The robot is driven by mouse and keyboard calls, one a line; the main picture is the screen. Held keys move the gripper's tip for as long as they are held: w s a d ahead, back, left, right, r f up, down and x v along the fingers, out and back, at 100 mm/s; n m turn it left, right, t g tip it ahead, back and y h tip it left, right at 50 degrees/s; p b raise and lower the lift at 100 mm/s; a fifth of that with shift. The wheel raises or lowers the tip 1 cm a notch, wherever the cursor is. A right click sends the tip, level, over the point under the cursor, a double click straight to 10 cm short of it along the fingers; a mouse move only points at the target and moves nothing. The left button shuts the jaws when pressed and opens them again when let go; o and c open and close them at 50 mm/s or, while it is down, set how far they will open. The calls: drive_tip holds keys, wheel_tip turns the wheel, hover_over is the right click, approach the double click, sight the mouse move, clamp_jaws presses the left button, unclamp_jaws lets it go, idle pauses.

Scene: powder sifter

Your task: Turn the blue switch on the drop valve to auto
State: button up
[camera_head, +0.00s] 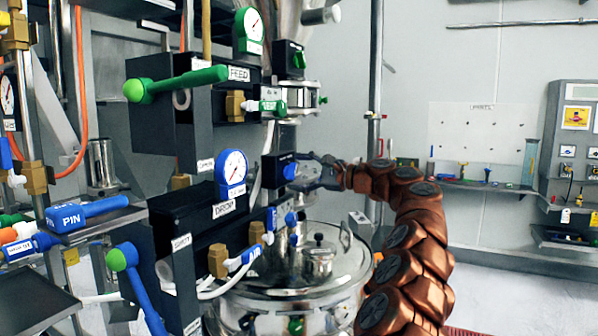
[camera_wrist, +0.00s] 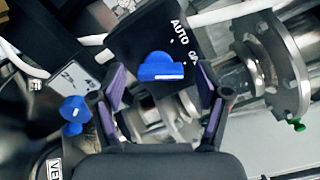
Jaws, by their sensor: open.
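The blue switch (camera_wrist: 161,68) is a round knob with a raised grip and a white mark on its lower edge. It sits on a black box (camera_wrist: 128,42) with white lettering: "AUTO" (camera_wrist: 180,31) and a second word (camera_wrist: 194,57) partly hidden by a finger. My gripper (camera_wrist: 161,84) is open, with purple-padded fingers on either side of the knob and gaps between. In the head view, the blue switch (camera_head: 290,172) is on a black box beside the blue-rimmed gauge, and my gripper (camera_head: 318,172) reaches it from the right.
Another blue knob (camera_wrist: 74,112) is left of the fingers. A metal flange (camera_wrist: 287,67) is at right. In the head view, a lidded steel vessel (camera_head: 300,270) lies below, and a green-handled valve (camera_head: 175,84) is at upper left. A wall shelf (camera_head: 480,184) stands behind.

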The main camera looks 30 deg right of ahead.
drive_tip(key=c, duration=1.2)
drive_tip(key=shift+o, duration=0.2)
drive_tip(key=shift+n, duration=0.3)
drive_tip(key=n, duration=0.1)
drive_tip(key=n+b, duration=0.1)
drive_tip(key=n, duration=0.2)
drive_tip(key=shift+a+f, duration=0.1)
drive_tip(key=shift+f, duration=0.15)
drive_tip(key=n+b, duration=0.1)
drive_tip(key=n, duration=0.2)
drive_tip(key=shift+n, duration=0.4)
drive_tip(key=shift+f+n+b, duration=0.1)
drive_tip(key=shift+n+b, duration=0.55)
drive_tip(key=shift+n, duration=1.05)
